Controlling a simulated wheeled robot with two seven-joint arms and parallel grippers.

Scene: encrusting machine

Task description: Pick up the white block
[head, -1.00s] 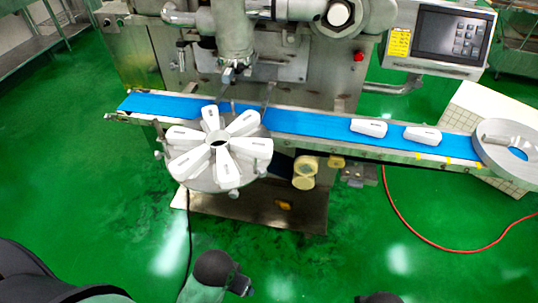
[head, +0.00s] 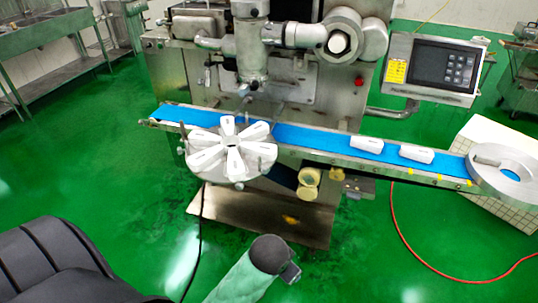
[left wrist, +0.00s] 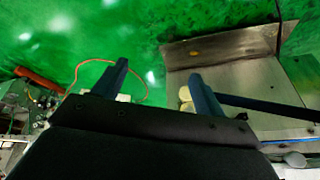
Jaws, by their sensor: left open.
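Two white blocks lie apart on the blue conveyor belt (head: 310,139), right of its middle: the left white block (head: 367,144) and the right white block (head: 416,154). Several similar white pieces sit in a star pattern on a round wheel (head: 230,150) at the belt's front left. My left gripper (left wrist: 160,85) shows in the left wrist view with its two dark fingers spread and nothing between them. The belt shows only as a strip at that view's lower right, beside a whitish shape. My right gripper is not in view.
The steel machine stands behind the belt, with a control panel (head: 432,66) at the right. A metal ring (head: 500,184) sits at the belt's right end, by a white tiled box (head: 486,132). A red hose (head: 393,225) crosses the floor. The green floor in front is mostly clear.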

